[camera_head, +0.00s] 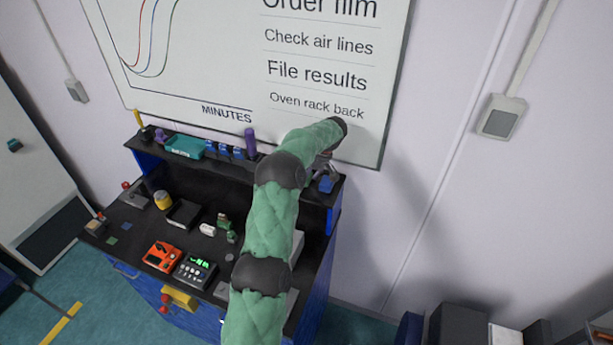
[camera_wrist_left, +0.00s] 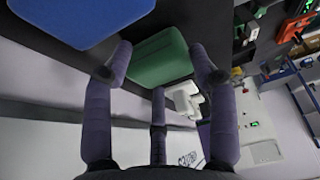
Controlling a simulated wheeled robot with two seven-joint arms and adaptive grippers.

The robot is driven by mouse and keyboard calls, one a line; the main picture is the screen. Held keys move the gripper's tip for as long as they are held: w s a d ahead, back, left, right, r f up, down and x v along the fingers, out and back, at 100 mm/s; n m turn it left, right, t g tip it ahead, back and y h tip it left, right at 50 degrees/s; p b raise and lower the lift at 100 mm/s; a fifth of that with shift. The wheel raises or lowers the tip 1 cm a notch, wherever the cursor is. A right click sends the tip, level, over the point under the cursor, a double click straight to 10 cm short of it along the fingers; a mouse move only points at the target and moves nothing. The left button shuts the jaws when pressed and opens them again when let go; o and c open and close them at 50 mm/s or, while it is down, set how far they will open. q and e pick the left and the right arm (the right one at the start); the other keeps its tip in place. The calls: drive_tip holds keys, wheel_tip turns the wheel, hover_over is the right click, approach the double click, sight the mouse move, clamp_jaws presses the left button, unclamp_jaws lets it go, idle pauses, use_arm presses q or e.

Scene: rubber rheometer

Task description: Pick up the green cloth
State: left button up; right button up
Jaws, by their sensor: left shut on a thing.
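The green cloth (camera_wrist_left: 160,58) shows in the left wrist view as a smooth, folded, block-like green piece with rounded edges. My left gripper (camera_wrist_left: 161,72) is shut on it, with purple-grey fingers at its left, right and lower sides. In the head view, my green-covered arm reaches up to the right end of the bench's upper shelf. There the left gripper (camera_head: 325,160) is mostly hidden behind the arm's dark end, and I cannot make out the cloth. My right gripper is in neither view.
A blue thing (camera_wrist_left: 82,18) and a white thing (camera_wrist_left: 185,100) are close to the cloth. The black upper shelf (camera_head: 215,160) holds a teal tray (camera_head: 185,146) and a purple cylinder (camera_head: 250,143). An orange device (camera_head: 162,257) stands on the bench below. A whiteboard (camera_head: 225,60) hangs behind.

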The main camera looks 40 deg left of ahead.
use_arm(q)
drive_tip(key=shift+r, duration=0.4)
wheel_tip(320, 180, up, 2)
drive_tip(key=shift+r+b, duration=0.1)
drive_tip(key=shift+b, duration=0.7)
drive_tip(key=s+r+b, duration=0.1)
drive_tip(key=s+r, duration=0.3)
drive_tip(key=r, duration=0.1)
drive_tip(key=shift+s+b, duration=0.2)
drive_tip(key=shift+b, duration=0.2)
drive_tip(key=s+r+b, duration=0.1)
drive_tip(key=s, duration=0.1)
drive_tip(key=s+r, duration=0.2)
drive_tip(key=s, duration=0.1)
drive_tip(key=s+r+b, duration=0.1)
drive_tip(key=s, duration=0.2)
drive_tip(key=shift+s+a+r+b, duration=0.1)
drive_tip(key=shift+s+r+b, duration=0.1)
drive_tip(key=shift+b, duration=0.15)
drive_tip(key=shift+s+r, duration=0.25)
drive_tip(key=shift+s, duration=0.35)
